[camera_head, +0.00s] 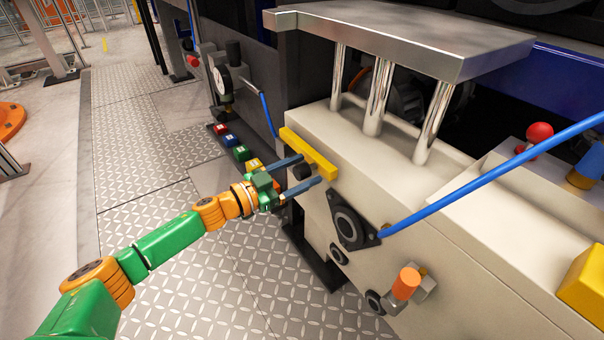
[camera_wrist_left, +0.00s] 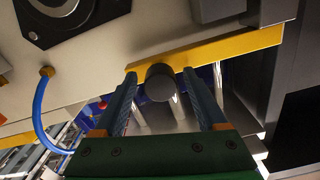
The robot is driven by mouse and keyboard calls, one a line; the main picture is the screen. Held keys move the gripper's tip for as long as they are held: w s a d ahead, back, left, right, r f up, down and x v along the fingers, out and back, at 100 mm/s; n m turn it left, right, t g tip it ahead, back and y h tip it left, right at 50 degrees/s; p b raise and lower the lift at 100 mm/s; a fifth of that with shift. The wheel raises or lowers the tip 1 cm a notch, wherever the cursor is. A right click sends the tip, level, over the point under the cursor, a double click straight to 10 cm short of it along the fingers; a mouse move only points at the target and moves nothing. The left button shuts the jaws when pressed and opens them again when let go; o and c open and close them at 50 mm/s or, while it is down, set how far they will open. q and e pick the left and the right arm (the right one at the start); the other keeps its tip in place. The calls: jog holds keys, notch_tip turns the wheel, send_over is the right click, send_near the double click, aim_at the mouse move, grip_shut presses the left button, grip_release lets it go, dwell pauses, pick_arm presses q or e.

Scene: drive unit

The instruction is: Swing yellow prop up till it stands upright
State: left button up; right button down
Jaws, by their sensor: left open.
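The yellow prop (camera_head: 297,142) is a flat bar along the near upper edge of the cream machine body. It lies down, not upright. In the left wrist view the prop (camera_wrist_left: 235,45) runs from the middle to the upper right. A dark round knob (camera_wrist_left: 159,83) shows at its end, between my fingers. My left gripper (camera_head: 311,169) is open, with its two blue fingers on either side of the knob. In the left wrist view the fingertips (camera_wrist_left: 159,75) reach close to the prop; I cannot tell whether they touch it. My right gripper is not in view.
A metal plate (camera_head: 420,38) on shiny posts stands above the cream body (camera_head: 440,220). An orange-capped fitting (camera_head: 406,284) sticks out below. The chequered floor (camera_head: 150,150) at left is mostly clear.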

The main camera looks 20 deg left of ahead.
pick_arm(q)
grip_shut()
jog(key=shift+f, duration=0.1)
dwell(1.2)
